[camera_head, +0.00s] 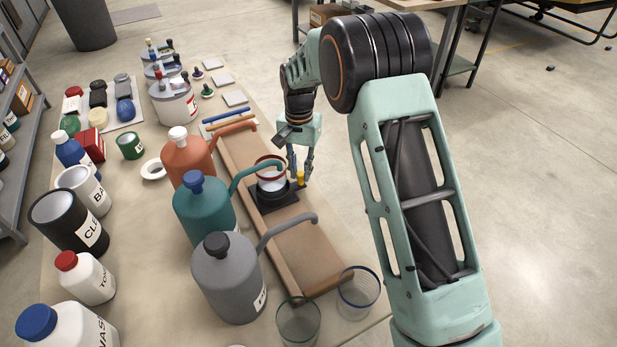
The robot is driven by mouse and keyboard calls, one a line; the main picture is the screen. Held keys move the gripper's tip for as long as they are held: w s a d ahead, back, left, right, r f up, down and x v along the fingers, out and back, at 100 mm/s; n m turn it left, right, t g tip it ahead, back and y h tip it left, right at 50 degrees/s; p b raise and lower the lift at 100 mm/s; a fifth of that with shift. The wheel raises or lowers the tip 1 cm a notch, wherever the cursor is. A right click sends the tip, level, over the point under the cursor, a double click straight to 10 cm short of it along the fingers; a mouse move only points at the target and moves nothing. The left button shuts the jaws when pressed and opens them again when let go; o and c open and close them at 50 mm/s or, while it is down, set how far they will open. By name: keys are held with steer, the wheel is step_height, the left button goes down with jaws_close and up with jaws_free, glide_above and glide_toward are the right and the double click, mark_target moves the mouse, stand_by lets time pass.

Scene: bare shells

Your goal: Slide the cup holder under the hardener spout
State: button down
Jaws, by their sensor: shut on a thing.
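The black cup holder (274,204) sits on a long brown slide board (302,238), with a clear, red-rimmed cup (271,184) holding something white. My gripper (300,181) is shut on that knob. Three spouted cans line the left of the board: orange (187,163), teal (205,210) and grey (228,279). The teal spout (258,167) ends over or close to the cup. The grey spout (288,227) reaches over the board nearer the front. I cannot read which can is the hardener.
Two empty clear cups (298,322) and (358,293) stand at the board's front end. Bottles and tins, including a black can (70,220), crowd the table's left. The board is clear in front of the holder. Square pads (236,98) lie behind.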

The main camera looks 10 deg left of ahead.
steer(key=shift+w+a+p, duration=0.4)
steer(key=shift+w+a, duration=0.45)
steer(key=shift+w, duration=0.45)
steer(key=shift+w+a+p, duration=0.45)
steer(key=shift+w+a, duration=0.45)
steer(key=shift+w, duration=0.45)
steer(key=shift+w+a+p, duration=0.4)
steer(key=shift+w+a, duration=0.45)
steer(key=shift+w, duration=0.45)
steer(key=shift+r, duration=0.1)
steer(key=c, duration=1.8)
jaws_free()
steer(key=shift+o, duration=0.2)
step_height(320, 180, up, 12)
steer(key=shift+r, duration=0.1)
